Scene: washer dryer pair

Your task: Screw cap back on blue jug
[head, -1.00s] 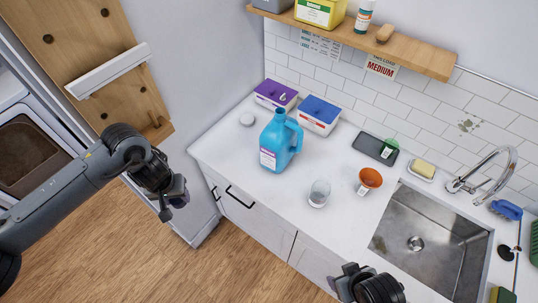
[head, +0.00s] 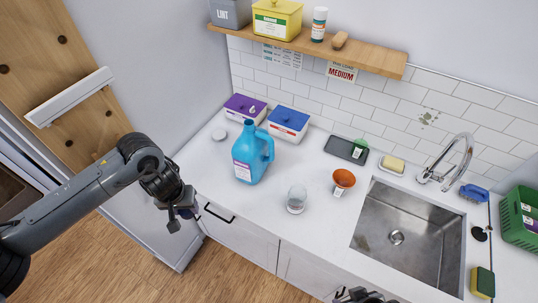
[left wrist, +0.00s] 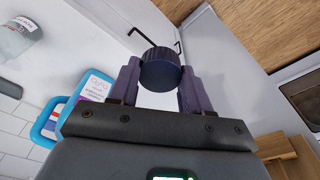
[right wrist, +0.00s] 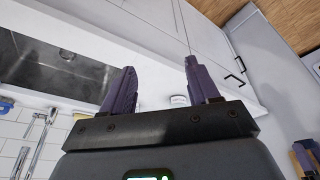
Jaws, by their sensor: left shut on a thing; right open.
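The blue jug (head: 250,158) stands upright on the white counter, with its handle to the right and a pale label on its front. Its neck at the top shows no cap. My left gripper (head: 180,216) is in front of the counter, lower left of the jug and apart from it. In the left wrist view, the left gripper (left wrist: 158,82) is shut on a dark round cap (left wrist: 160,68). The jug also shows at the left of that view (left wrist: 48,122). My right gripper (right wrist: 160,85) is open and empty; only its top shows at the head view's bottom edge (head: 358,294).
A steel sink (head: 400,238) is to the right. A wooden shelf (head: 375,60) hangs above.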

